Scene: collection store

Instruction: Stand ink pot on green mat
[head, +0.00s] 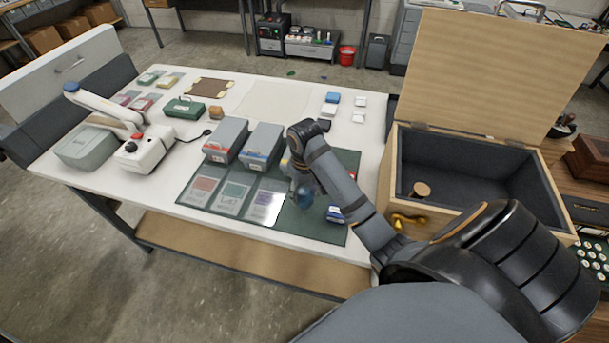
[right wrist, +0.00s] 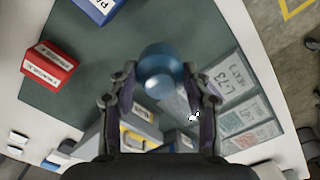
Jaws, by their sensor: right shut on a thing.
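The ink pot (head: 305,196) is a round, glossy blue pot. My right gripper (head: 301,176) is shut on it over the right part of the green mat (head: 295,222). In the right wrist view the ink pot (right wrist: 161,66) sits between the two fingertips, with the mat (right wrist: 85,90) behind it. Whether its base touches the mat or is a little above it, I cannot tell. My forearm hides part of the mat in the head view. My left gripper is not in view.
Several labelled cards (head: 233,197) lie on the mat's left part, with grey boxes (head: 226,139) behind them. A blue box (head: 335,214) is close on the right, and a red box (right wrist: 48,65) shows in the wrist view. An open wooden chest (head: 388,180) stands right.

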